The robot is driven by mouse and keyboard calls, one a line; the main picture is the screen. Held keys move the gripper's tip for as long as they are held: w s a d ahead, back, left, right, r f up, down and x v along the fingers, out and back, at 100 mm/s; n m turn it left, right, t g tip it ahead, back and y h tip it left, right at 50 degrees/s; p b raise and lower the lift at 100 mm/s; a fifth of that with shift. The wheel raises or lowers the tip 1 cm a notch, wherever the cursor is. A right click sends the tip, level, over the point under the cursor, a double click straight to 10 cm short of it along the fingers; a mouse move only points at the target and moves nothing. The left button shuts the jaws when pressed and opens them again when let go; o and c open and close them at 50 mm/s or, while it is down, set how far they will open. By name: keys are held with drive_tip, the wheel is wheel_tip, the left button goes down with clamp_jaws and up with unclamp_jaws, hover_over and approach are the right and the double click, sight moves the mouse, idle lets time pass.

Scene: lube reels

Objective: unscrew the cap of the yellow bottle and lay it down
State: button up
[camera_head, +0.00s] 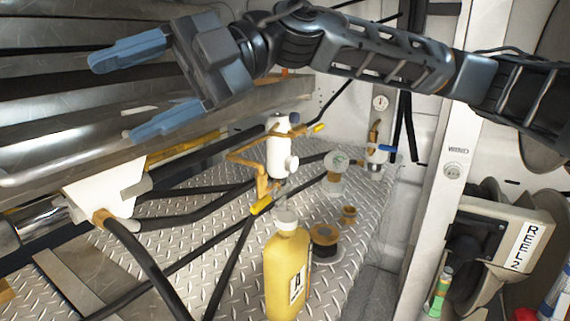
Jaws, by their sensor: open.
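My arm reaches in from the upper right. The bottle's lower end is close to the bottom picture edge.
Behind the bottle stand a white filter body (282,150) with brass pipes and a yellow handle, a dark round container (325,242) and a clear jar (337,175). Black hoses (150,262) cross the shelf. A reel housing (497,245) is at right. Bare plate (225,230) shows left of the bottle.

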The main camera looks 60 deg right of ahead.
drive_tip(key=s+d+f+m+g+h, duration=0.1)
drive_tip(key=s+d+f+g+h, duration=0.25)
drive_tip(key=f, duration=0.45)
drive_tip(key=m+g+h+b, duration=0.1)
drive_tip(key=m+h, duration=0.5)
drive_tip(key=h, duration=0.5)
hover_over(287, 217)
wheel_tip(287, 217, down, 7)
drive_tip(key=shift+r, duration=0.2)
drive_tip(key=shift+f, duration=0.2)
drive_tip(key=shift+f+p, duration=0.65)
drive_tip(key=shift+f, duration=3)
